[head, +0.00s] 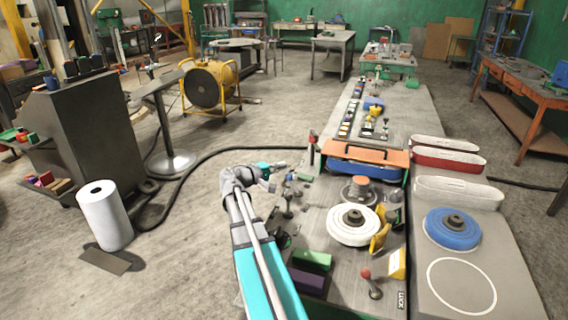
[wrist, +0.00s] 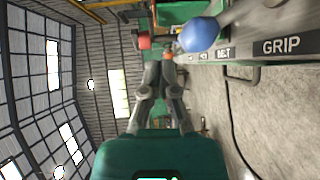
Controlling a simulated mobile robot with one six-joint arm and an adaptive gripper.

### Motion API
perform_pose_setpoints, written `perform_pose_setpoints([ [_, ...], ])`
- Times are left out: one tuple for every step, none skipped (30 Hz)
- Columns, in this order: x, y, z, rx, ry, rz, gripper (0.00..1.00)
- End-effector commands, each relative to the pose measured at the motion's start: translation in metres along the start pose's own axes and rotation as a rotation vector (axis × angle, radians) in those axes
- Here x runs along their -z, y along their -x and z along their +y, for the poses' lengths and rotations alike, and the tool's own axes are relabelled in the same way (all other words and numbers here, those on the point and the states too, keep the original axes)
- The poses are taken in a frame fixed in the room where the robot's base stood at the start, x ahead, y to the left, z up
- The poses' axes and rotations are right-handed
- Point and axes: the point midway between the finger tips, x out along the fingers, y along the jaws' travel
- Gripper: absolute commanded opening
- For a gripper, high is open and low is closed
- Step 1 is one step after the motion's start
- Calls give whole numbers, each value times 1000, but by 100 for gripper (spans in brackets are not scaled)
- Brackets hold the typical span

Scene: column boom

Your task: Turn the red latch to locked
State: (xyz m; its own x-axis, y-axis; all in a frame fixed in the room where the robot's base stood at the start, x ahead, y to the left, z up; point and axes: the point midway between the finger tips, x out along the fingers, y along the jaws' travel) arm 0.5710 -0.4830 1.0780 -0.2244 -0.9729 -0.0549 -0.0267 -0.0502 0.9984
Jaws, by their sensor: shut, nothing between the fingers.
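A lever with a red knob (head: 366,273) stands at the near end of the workbench, left of a small dark label that seems to read LOCK. A second red-topped post (head: 313,137) stands at the bench's left edge. I cannot tell which is the latch or how it is turned. In the wrist view my gripper (wrist: 167,56) is shut and empty. A red piece (wrist: 144,41) and a blue ball (wrist: 198,35) show beyond the fingertips.
The bench holds a white wheel (head: 353,225), an orange-topped blue case (head: 366,163), a yellow block (head: 397,263) and green and purple blocks. A blue wheel (head: 452,229) lies on the right-hand slab. A black cable (head: 215,151) crosses the floor behind my arm.

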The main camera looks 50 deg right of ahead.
Motion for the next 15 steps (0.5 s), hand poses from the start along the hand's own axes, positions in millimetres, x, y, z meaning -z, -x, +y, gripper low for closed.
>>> perform_pose_setpoints([
  [-2, 8, -5, 24, -6, 6, 0],
  [-2, 12, -8, 43, -10, 9, 0],
  [-3, 19, -14, 71, -16, 13, 0],
  [-4, 25, -19, 95, -21, 16, 0],
  [-4, 32, -24, 120, -26, 21, 0],
  [-5, 41, -31, 158, -33, 26, 0],
  [-6, 49, -37, 189, -37, 32, 0],
  [-7, 58, -43, 221, -42, 37, 0],
  [-9, 70, -52, 267, -47, 43, 0],
  [-10, 80, -59, 304, -51, 48, 0],
  [-12, 90, -66, 341, -54, 54, 0],
  [-14, 104, -75, 393, -57, 61, 0],
  [-15, 114, -82, 431, -58, 66, 0],
  [-18, 125, -89, 469, -59, 71, 0],
  [-20, 140, -98, 521, -59, 78, 0],
])
